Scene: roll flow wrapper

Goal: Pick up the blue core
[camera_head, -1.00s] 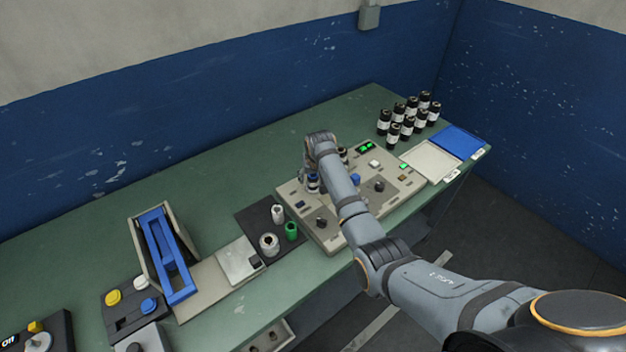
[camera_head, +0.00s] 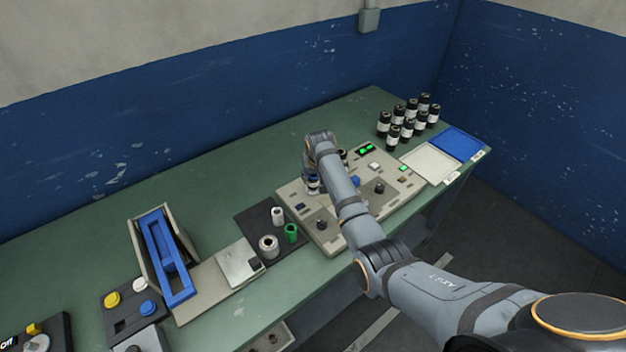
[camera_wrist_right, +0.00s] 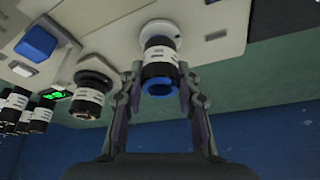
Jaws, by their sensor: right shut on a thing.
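The blue core (camera_wrist_right: 158,86) is the blue ring at the end of a roll with a black band and white label in the right wrist view. The roll's other end meets a round pale mount on the grey panel. My right gripper (camera_wrist_right: 159,80) has its fingers on both sides of this core and is shut on it. My left gripper is not in view.
The beige control panel (camera_head: 331,235) carries knobs, a blue button and green displays. A second dark roll (camera_wrist_right: 91,92) stands close by. Several black-and-white rolls (camera_head: 407,117) stand at the back right, beside a white tray (camera_head: 430,163) and a blue tray (camera_head: 459,142).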

